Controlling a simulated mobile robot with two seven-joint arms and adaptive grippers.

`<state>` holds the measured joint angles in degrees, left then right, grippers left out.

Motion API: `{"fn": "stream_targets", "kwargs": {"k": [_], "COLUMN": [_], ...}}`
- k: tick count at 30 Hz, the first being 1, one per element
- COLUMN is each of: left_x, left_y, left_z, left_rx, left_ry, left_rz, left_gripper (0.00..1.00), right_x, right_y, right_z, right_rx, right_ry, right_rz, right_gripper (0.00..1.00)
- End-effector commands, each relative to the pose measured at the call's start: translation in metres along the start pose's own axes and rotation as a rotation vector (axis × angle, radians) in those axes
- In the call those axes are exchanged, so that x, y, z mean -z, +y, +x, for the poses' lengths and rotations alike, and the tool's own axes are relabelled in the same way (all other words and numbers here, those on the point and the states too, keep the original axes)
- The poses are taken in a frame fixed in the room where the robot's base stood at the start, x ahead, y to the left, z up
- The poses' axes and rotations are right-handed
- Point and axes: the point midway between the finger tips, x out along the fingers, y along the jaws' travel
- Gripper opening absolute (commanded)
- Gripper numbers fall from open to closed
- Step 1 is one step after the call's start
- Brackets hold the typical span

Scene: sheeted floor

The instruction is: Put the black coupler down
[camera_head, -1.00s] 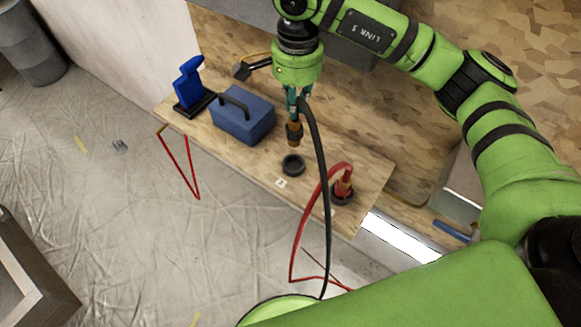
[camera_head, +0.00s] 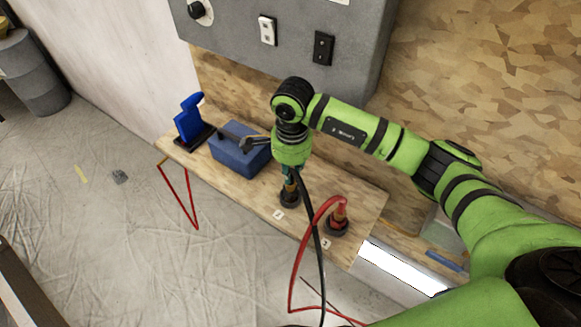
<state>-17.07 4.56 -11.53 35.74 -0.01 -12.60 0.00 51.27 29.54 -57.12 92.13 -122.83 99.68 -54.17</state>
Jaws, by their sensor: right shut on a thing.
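The black coupler (camera_head: 289,188) with its brown band is upright in my right gripper (camera_head: 289,173), which is shut on it. Its lower end is at the dark round holder (camera_head: 289,201) on the wooden bench, beside the small white label 1. Whether it is fully seated cannot be told. A black hose (camera_head: 317,240) runs from it down past the bench's front edge. The red-hosed coupler (camera_head: 340,213) stands in a second dark holder (camera_head: 336,229) to the right. My left gripper is not in view.
A blue toolbox (camera_head: 238,154) and a blue stand (camera_head: 188,120) are on the left of the wooden bench (camera_head: 365,200). A hammer-like tool lies behind the gripper. A grey cabinet (camera_head: 350,45) hangs above. The red hose (camera_head: 300,262) loops over the front edge.

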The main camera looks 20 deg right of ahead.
Motion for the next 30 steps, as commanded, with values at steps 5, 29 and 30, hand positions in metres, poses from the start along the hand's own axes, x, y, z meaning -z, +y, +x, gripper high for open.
{"fn": "stream_targets", "kwargs": {"k": [5, 29, 30], "left_x": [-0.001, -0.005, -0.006], "left_y": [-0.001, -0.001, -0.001], "left_z": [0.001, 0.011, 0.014], "left_rx": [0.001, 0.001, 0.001], "left_ry": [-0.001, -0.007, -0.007], "left_rz": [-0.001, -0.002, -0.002], "left_gripper": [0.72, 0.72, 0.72], "right_x": [0.000, 0.001, 0.001], "right_y": [-0.001, -0.002, -0.002], "right_z": [-0.001, -0.020, -0.028], "right_rx": [0.003, 0.010, 0.010], "right_ry": [0.000, 0.000, 0.001], "right_rz": [-0.001, -0.002, -0.002], "right_gripper": [0.00, 0.38, 0.38]}}
